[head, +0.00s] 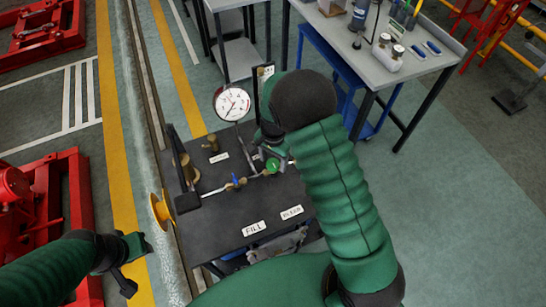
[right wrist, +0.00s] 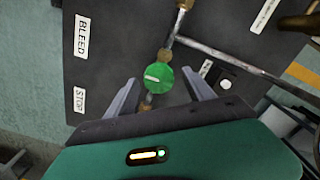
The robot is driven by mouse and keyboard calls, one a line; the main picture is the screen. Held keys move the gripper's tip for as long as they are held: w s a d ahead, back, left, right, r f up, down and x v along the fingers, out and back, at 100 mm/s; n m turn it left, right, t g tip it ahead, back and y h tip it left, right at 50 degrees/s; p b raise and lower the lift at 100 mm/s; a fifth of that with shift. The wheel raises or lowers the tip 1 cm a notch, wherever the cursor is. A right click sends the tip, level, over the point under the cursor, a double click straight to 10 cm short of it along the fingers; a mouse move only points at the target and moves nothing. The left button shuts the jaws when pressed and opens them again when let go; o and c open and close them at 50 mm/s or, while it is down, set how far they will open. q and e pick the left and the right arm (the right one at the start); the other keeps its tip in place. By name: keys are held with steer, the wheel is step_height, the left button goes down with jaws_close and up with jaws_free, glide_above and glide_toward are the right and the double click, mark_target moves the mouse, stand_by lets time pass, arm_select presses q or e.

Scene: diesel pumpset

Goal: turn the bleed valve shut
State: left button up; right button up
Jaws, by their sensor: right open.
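The bleed valve's round green knob (right wrist: 158,79) sits on a brass fitting in a thin pipe, with a pale mark across its face. It also shows in the head view (head: 272,165), beside my right gripper (head: 277,155). In the right wrist view the two grey fingers are spread, one on each side of the knob. I cannot tell whether they touch it. A BLEED label (right wrist: 82,36) and a STOP label (right wrist: 79,99) lie on the dark bench top. My left gripper (head: 133,264) is at lower left, away from the bench; its jaw opening is unclear.
The dark bench (head: 215,236) also carries a dial gauge (head: 232,103), a blue-handled valve (head: 236,181) and a FILL label (head: 254,228). A yellow round part (head: 161,210) is at its left edge. A grey worktable (head: 365,68) stands behind right. Floor at right is clear.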

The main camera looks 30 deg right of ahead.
mark_target(273, 162)
step_height(273, 162, up, 17)
steer(key=shift+f, duration=0.2)
stand_by(0.3)
